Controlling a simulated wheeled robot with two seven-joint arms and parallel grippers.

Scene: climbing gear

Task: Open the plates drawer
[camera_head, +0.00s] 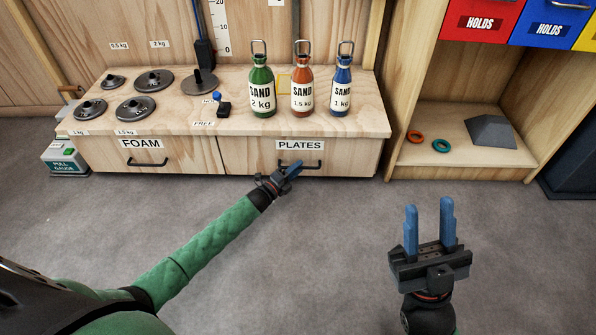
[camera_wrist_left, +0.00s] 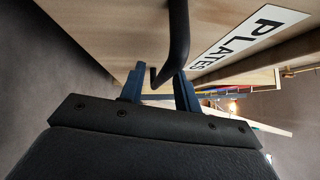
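The plates drawer (camera_head: 350,157) sits in the right half of the wooden bench front, under a white PLATES label (camera_head: 300,145). Its front looks flush with the bench, so it appears closed. Its black bar handle (camera_head: 312,163) also shows large in the left wrist view (camera_wrist_left: 179,40). My left gripper (camera_head: 294,169) is at the left part of this handle. In the left wrist view its blue fingers (camera_wrist_left: 158,88) stand apart with the handle bar between them; I cannot tell if they touch it. My right gripper (camera_head: 428,207) is open and empty above the floor.
The foam drawer (camera_head: 180,153) is to the left. Green (camera_head: 262,90), orange (camera_head: 302,88) and blue (camera_head: 342,88) sand bottles and several dark plates (camera_head: 153,80) stand on the bench. A wooden shelf (camera_head: 440,170) is at right. The grey floor (camera_head: 330,240) in front is clear.

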